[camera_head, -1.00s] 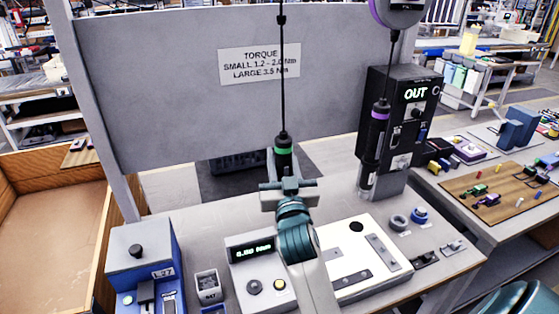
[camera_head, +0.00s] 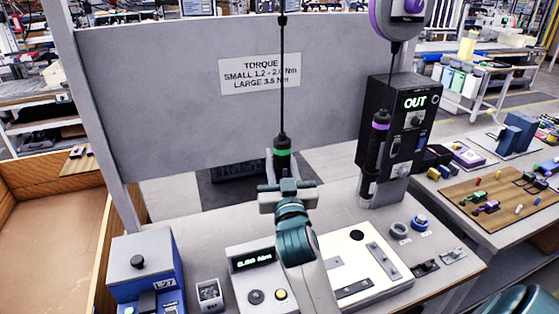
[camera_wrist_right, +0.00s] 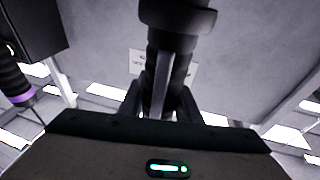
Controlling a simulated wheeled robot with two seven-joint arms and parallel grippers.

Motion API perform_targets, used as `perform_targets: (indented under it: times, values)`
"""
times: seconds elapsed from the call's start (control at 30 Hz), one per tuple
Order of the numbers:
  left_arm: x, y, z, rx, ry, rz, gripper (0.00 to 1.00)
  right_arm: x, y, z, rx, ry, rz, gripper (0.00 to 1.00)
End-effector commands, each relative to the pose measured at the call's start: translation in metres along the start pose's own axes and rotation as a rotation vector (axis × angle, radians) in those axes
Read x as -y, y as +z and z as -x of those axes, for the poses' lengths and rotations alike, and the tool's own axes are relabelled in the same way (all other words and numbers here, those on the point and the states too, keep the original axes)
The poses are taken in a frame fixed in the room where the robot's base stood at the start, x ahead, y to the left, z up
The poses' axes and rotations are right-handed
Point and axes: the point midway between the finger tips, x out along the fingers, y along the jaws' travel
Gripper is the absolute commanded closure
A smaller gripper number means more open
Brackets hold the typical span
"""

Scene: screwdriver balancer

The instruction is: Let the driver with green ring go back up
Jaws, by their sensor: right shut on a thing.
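The driver with green ring (camera_head: 282,152) hangs upright from a thin dark cord in front of the grey back panel. My right gripper (camera_head: 287,186) is shut on its body below the ring and hides its lower part. In the right wrist view the dark driver body (camera_wrist_right: 178,25) stands at the jaws of my right gripper (camera_wrist_right: 168,100); the green ring does not show there. My left gripper is not in view.
The driver with purple ring (camera_head: 380,122) hangs by the black station reading OUT (camera_head: 414,102). Below my arm are a torque tester (camera_head: 250,262) and a white fixture plate (camera_head: 370,240). A blue box (camera_head: 145,270) stands left, beside a wooden bin (camera_head: 40,235).

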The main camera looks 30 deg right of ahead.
Motion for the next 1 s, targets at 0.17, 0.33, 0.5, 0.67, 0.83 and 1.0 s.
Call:
perform_targets:
  times: [0.17,0.33,0.5,0.67,0.83,1.0]
  values:
    - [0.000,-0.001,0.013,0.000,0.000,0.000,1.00,0.000,-0.017,-0.004,-0.001,0.000,0.001,1.00]
    - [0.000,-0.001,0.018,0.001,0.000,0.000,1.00,0.000,-0.023,-0.005,0.000,0.000,0.001,1.00]
    - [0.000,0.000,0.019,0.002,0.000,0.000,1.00,0.000,-0.024,-0.005,0.001,0.000,0.000,1.00]
    - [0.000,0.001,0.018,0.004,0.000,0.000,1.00,0.000,-0.024,-0.005,0.001,0.000,0.000,1.00]
    - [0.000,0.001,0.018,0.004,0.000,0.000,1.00,0.000,-0.024,-0.005,0.000,0.000,0.000,0.48]
    - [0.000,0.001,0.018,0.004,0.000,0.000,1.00,0.000,-0.024,-0.005,0.000,0.000,0.000,0.48]
